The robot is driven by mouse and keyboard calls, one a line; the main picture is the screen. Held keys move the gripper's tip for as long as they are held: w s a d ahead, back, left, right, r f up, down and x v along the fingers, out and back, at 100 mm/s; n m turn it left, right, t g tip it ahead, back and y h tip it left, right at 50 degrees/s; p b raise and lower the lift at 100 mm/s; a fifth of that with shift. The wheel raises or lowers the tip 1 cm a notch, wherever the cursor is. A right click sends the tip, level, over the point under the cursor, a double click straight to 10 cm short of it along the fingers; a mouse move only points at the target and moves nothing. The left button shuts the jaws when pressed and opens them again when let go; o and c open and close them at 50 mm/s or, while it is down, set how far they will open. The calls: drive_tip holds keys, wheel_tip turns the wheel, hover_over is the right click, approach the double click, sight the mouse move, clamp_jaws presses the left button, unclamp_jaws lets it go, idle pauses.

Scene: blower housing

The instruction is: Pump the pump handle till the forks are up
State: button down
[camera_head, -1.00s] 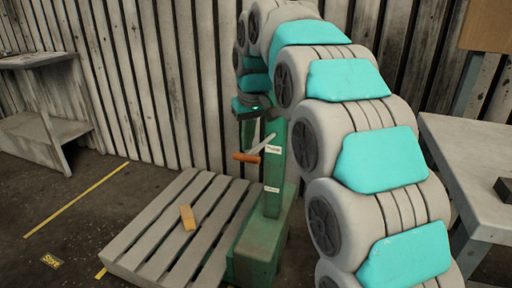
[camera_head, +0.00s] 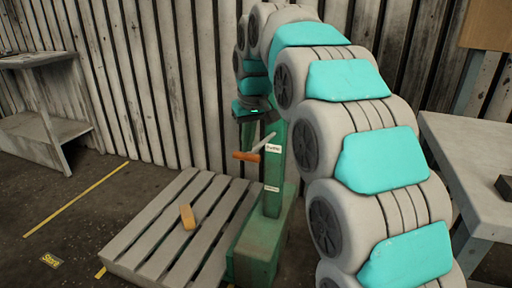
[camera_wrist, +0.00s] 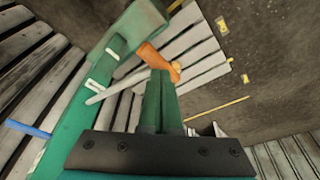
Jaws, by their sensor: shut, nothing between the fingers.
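The pump handle has an orange grip (camera_head: 246,156) on a grey lever (camera_head: 266,142), joined to the upright green post (camera_head: 273,175) of the pump unit. The lever slopes down to the left, away from the post. My gripper (camera_head: 249,147) points down just above the orange grip. In the wrist view, my gripper's dark green fingers (camera_wrist: 159,76) are shut together and empty, with their tips overlapping the view of the orange grip (camera_wrist: 150,55). I cannot tell whether they touch it. The forks cannot be made out; the slatted pallet (camera_head: 160,232) stands beside the green base.
A tan block (camera_head: 187,217) lies on the pallet. A grey bench (camera_head: 40,62) stands at the far left and a grey table (camera_head: 470,150) at the right. A plank wall is behind. Floor left of the pallet is open, with a yellow line (camera_head: 75,200).

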wheel_tip(320, 180, down, 11)
drive_tip(key=b, duration=0.4)
wheel_tip(320, 180, up, 12)
drive_tip(key=p, duration=0.5)
drive_tip(key=shift+r, duration=0.25)
wheel_tip(320, 180, down, 13)
drive_tip(key=b, duration=0.5)
wheel_tip(320, 180, up, 12)
drive_tip(key=p, duration=0.5)
drive_tip(key=shift+w+r, duration=0.1)
drive_tip(key=shift+r, duration=0.55)
drive_tip(key=shift+f, duration=0.1)
